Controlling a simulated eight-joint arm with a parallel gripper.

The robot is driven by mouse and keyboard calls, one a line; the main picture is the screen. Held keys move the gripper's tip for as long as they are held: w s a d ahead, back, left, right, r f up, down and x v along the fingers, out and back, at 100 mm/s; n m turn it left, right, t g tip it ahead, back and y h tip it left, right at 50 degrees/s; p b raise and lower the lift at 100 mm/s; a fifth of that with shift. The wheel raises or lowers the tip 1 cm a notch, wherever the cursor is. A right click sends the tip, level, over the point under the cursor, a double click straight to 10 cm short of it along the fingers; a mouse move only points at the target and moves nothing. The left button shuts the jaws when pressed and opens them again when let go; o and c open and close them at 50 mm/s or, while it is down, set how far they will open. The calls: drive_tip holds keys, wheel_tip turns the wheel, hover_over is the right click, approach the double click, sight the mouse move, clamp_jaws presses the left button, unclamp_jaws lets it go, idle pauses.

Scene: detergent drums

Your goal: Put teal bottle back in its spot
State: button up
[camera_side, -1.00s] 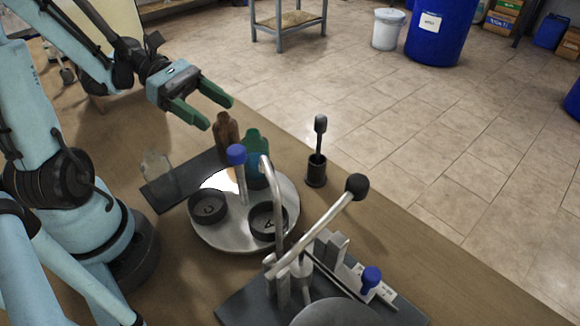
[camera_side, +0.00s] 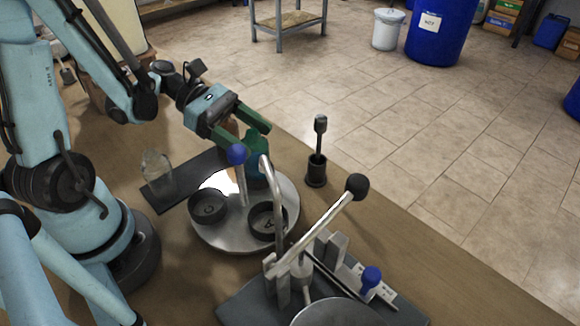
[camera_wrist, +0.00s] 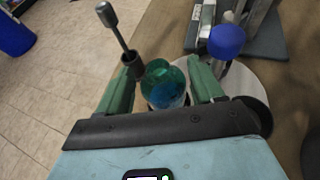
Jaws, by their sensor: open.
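The teal bottle (camera_side: 257,150) stands at the back of the round metal turntable (camera_side: 287,222). It also shows in the wrist view (camera_wrist: 163,84), between the two fingers. My gripper (camera_side: 242,136) is open, with its green fingers at the bottle's upper part, one on each side. In the wrist view my gripper (camera_wrist: 160,86) has a gap on the left of the bottle, while the right finger is close to it; contact cannot be told. A brown bottle (camera_side: 231,126) is mostly hidden behind my gripper. A clear bottle (camera_side: 157,171) stands on the dark strip (camera_side: 180,184).
Black cups marked C (camera_side: 208,207) and A (camera_side: 266,220) sit on the turntable. A blue-knobbed post (camera_side: 238,156) rises near the bottle. A black holder with a dark tool (camera_side: 317,160) stands to the right. A ball-ended lever (camera_side: 335,211) is in front.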

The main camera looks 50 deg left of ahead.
sight(260, 141)
drive_tip(key=shift+x, duration=1.65)
drive_tip(key=c, duration=0.9)
drive_tip(key=shift+r, duration=0.25)
